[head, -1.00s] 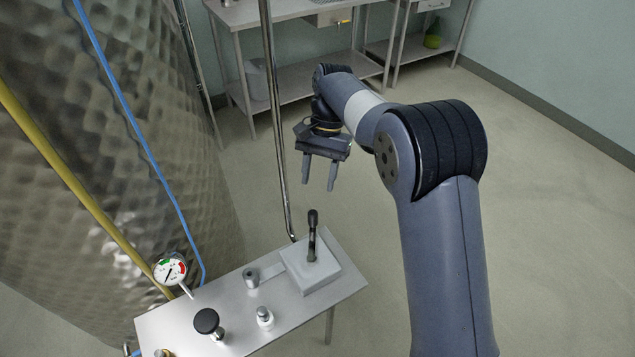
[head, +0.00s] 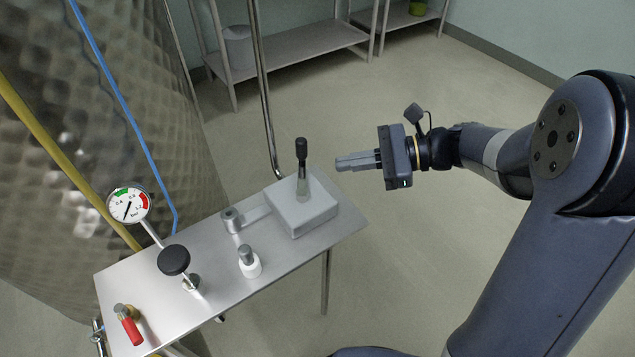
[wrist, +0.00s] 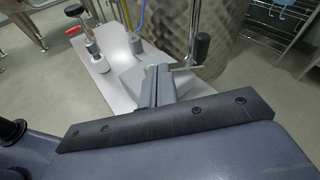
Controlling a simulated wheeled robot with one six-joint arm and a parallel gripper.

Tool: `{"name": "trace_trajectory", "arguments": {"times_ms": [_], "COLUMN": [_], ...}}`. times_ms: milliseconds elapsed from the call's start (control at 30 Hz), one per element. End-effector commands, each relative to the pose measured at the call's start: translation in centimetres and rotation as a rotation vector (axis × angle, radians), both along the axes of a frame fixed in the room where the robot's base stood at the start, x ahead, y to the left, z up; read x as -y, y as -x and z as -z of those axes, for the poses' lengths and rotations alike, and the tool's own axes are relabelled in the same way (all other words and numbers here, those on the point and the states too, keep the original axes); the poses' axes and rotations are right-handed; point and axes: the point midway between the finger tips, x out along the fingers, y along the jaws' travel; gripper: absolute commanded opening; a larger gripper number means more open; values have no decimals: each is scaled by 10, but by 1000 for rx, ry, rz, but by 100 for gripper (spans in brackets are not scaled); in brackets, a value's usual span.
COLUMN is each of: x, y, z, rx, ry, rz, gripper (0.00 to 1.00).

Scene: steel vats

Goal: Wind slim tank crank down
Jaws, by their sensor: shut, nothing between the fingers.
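The crank (head: 302,168) has a black upright grip on a metal shank and stands on a grey box (head: 301,213) at the right end of a steel panel. In the wrist view its black grip (wrist: 201,46) shows right of the fingers, with a metal arm reaching left from its foot. My gripper (head: 342,163) is right of the crank in the head view, pointing left at it. Its fingers are together and empty, with a gap to the crank. The fingers also show in the wrist view (wrist: 158,74), partly covering the grey box.
The steel panel (head: 215,293) also carries a gauge (head: 129,205), a black knob (head: 174,260), a white-based fitting (head: 249,262) and a red-handled valve (head: 129,326). A dimpled steel vat (head: 80,150) stands left. A vertical pipe (head: 262,90) rises behind the crank. Floor at right is open.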

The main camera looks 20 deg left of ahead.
Motion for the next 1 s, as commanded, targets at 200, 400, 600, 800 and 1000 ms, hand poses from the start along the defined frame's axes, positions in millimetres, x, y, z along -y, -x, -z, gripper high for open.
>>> {"name": "trace_trajectory", "arguments": {"times_ms": [200, 400, 600, 800, 1000], "x": [44, 64, 54, 26, -7], "y": [-2, -3, -6, -14, -24], "z": [30, 35, 33, 33, 33], "rx": [-137, -188, -194, -194, -194], "ry": [-194, -275, -284, -283, -283], "rz": [369, 522, 533, 529, 528], "gripper": [0, 0, 0, 0, 0]}}
